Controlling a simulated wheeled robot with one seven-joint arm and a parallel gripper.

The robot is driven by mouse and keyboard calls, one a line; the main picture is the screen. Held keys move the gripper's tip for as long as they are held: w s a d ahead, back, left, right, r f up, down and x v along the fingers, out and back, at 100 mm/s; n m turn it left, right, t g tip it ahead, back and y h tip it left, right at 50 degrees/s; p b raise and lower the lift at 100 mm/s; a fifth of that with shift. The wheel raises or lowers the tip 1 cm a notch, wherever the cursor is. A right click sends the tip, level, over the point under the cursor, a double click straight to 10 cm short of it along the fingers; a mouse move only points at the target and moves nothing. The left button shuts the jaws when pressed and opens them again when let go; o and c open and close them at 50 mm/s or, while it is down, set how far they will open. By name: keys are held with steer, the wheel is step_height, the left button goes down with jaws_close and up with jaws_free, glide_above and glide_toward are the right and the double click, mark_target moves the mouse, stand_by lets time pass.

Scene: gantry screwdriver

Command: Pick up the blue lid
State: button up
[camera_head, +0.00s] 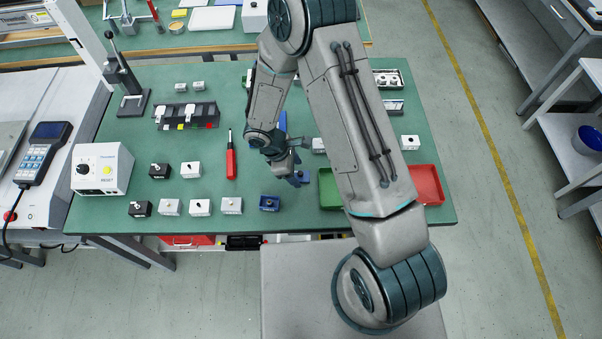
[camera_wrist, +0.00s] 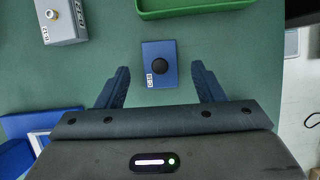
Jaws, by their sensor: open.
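The blue lid (camera_wrist: 150,72) shows in the wrist view as a small flat blue rectangle with a round black knob and a white label, lying on the green table. My gripper (camera_wrist: 160,77) is open above the table, empty, with the lid seen between and slightly ahead of its two dark blue fingertips. No contact with the lid shows. In the head view my gripper (camera_head: 296,163) hangs over the middle right of the table, and blue shapes there are partly mixed with its fingers.
A green tray (camera_wrist: 200,12) lies just past the lid, and a grey box with a knob (camera_wrist: 66,31) is at upper left. In the head view, a red tray (camera_head: 428,184), a blue box (camera_head: 270,203), several white boxes and a red screwdriver (camera_head: 231,160) are on the table.

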steer(key=shift+d+f, duration=0.2)
steer(key=shift+f, duration=0.35)
steer(key=c, duration=1.1)
steer(key=shift+o, duration=0.2)
